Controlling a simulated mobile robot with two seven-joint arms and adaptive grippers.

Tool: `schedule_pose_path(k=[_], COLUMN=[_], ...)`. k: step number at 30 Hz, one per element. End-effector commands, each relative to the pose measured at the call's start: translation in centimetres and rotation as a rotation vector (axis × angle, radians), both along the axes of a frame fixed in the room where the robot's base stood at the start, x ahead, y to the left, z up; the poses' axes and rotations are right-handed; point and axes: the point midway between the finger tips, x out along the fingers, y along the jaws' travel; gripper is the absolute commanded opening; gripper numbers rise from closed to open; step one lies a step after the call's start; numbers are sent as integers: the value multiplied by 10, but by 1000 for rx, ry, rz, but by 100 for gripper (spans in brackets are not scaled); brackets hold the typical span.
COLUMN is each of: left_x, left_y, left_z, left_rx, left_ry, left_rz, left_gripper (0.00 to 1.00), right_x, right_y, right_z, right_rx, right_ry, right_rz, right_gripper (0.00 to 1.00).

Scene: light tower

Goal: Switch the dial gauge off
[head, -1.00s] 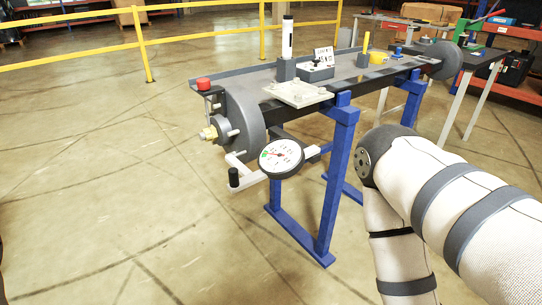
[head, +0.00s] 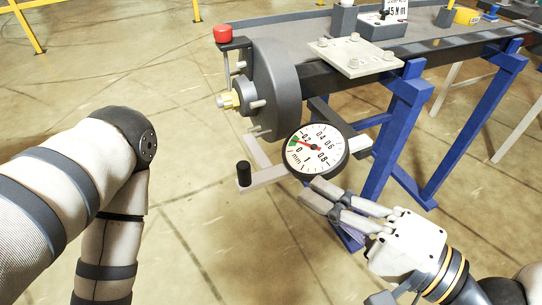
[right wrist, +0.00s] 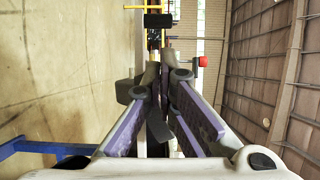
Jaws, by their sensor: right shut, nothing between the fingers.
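The dial gauge (head: 315,150) has a round white face marked mm, a dark rim and a red needle pointing up-left by a green patch. It sits at the near end of the conveyor, below the grey drum (head: 277,90). A red button (head: 222,33) stands on a bracket above the drum's left side; a red knob also shows in the right wrist view (right wrist: 201,61). My right gripper (head: 312,192) is shut and empty, its fingertips just below the gauge in the picture. I cannot tell whether they touch it. My left gripper is out of view.
A crank with a black handle (head: 243,173) juts left of the gauge. A light plate with bolts (head: 355,56) lies on the conveyor behind. Blue legs (head: 395,130) stand right of the gauge.

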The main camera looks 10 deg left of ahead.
Motion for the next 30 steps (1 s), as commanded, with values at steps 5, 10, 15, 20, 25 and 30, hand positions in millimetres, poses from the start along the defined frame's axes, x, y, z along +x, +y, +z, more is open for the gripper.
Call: schedule_pose_path(k=[5, 10, 15, 20, 25, 30], left_x=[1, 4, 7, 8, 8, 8], left_y=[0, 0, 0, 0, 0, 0], left_z=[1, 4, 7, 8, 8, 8], left_rx=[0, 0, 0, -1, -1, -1], left_ry=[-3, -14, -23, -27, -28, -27], left_rz=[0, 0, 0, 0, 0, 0], left_gripper=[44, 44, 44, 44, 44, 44], right_x=[4, 20, 37, 48, 51, 51], right_y=[7, 36, 64, 81, 86, 86], right_z=[0, 0, 1, 0, -1, -1], right_rx=[-3, -4, -3, -3, -4, -4], right_ry=[-2, -3, -3, -2, 1, 1], right_rz=[2, 5, 3, 2, 0, 0], right_gripper=[0, 0, 0, 0, 0, 0])
